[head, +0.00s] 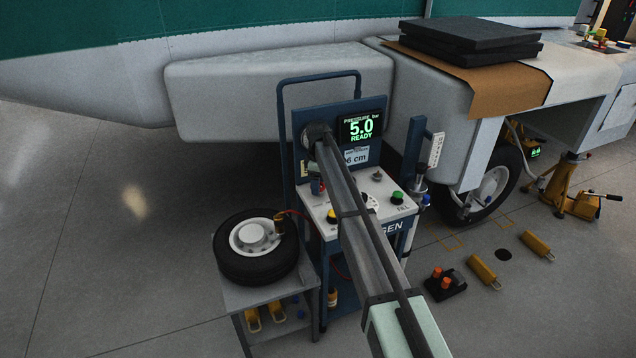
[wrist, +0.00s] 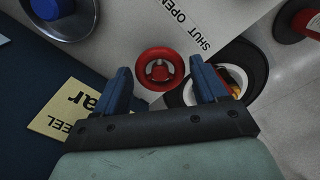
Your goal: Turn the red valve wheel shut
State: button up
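The red valve wheel (wrist: 160,69) shows in the wrist view, a small round handwheel with a raised middle. It lies in front of a white panel (wrist: 135,30) marked "SHUT OPEN" beside it. My gripper (wrist: 160,64) is open, with one blue finger to the left of the wheel and one to the right. Clear gaps show between the wheel and both fingers, and I cannot tell how far beyond the fingertips it is. In the head view my arm reaches across the blue nitrogen cart (head: 300,112); I cannot make out the wheel clearly there.
The cart's display (head: 361,127) reads 5.0 bar, READY. A tyre (head: 256,262) on a low stand is left of the cart. Yellow chocks (head: 483,272) lie on the floor at right.

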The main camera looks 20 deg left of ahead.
jog(key=c, duration=0.8)
jog(key=shift+o, duration=0.2)
jog(key=shift+m, duration=0.3)
jog(key=m, duration=0.3)
jog(key=shift+m, duration=0.3)
jog(key=m, duration=0.4)
jog(key=shift+m, duration=0.3)
jog(key=m, duration=0.4)
jog(key=shift+m, duration=2.5)
